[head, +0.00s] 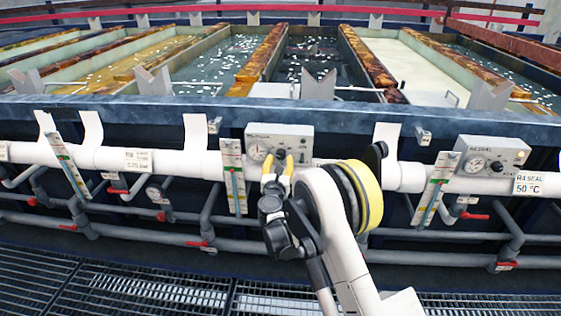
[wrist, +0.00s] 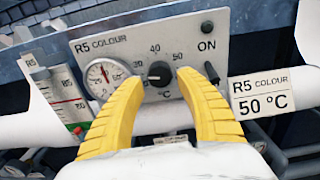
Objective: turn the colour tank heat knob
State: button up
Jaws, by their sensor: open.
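The colour tank control box (head: 280,138) is a pale panel on the tank front, marked R5 COLOUR in the wrist view (wrist: 135,45). Its black heat knob (wrist: 159,73) sits in the middle of the panel, with 40 and 50 printed above it. My gripper (wrist: 161,82) has yellow fingers, open, one on each side of the knob in the picture. The knob shows between the fingertips; I cannot tell whether they touch it. In the head view my gripper (head: 279,158) is in front of the box and hides its knob.
A round gauge (wrist: 104,78) is left of the knob, partly behind the left finger. A black switch (wrist: 211,72) is at the right. A label (wrist: 262,94) reads R5 COLOUR 50 °C. Another box (head: 491,156), marked R4 SEAL, is farther right. White pipe (head: 110,158) runs along the front.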

jog(key=shift+w, duration=1.25)
grip_shut()
